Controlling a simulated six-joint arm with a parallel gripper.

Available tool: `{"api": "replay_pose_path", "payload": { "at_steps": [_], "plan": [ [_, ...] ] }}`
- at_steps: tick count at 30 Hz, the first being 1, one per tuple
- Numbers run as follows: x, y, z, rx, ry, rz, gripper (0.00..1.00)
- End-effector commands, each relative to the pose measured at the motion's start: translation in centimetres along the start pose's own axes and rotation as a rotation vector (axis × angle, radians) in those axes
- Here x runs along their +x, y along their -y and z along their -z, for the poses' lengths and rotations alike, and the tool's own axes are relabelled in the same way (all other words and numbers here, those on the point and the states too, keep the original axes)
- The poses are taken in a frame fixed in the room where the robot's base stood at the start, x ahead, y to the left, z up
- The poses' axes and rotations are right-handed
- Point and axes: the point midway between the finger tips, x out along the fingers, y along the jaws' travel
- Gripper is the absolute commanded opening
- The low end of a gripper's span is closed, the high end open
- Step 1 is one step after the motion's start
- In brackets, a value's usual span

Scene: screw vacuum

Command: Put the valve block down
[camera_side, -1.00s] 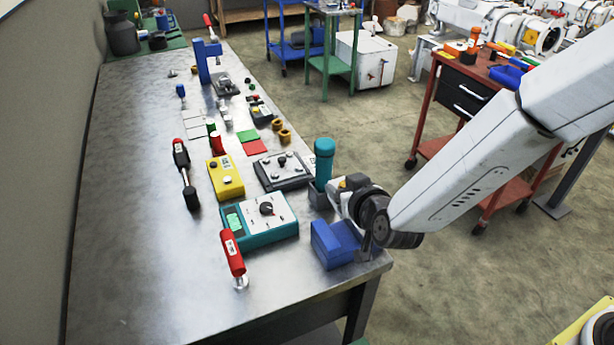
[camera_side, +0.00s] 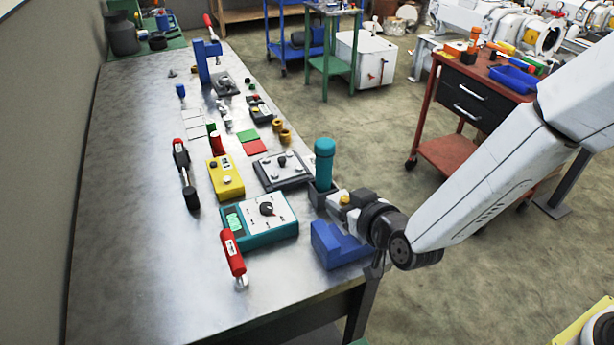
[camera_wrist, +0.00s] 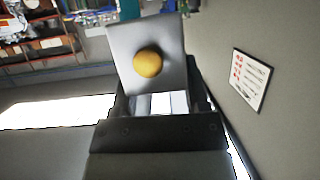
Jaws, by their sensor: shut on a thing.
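The valve block (camera_wrist: 172,78) is a pale grey block with a round yellow-orange knob on its face. In the wrist view it sits between the jaws of my gripper (camera_wrist: 158,100), which is shut on it.
A teal cylinder (camera_side: 324,160) stands upright in a dark holder just behind. A blue block (camera_side: 335,245) lies just in front. A teal control box (camera_side: 262,222) is to the left. The bench's left side (camera_side: 125,200) is clear. A red cart (camera_side: 440,150) stands beyond the bench.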

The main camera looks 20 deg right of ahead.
Motion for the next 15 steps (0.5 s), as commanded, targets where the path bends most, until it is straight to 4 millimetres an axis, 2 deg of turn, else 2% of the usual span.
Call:
{"api": "replay_pose_path", "payload": {
  "at_steps": [9, 15],
  "plan": [
    [-5.5, 2.6, -2.7, -0.067, 0.005, 0.229, 0.0],
    [-7.6, 3.3, -3.8, -0.082, 0.016, 0.313, 0.0]
  ]
}}
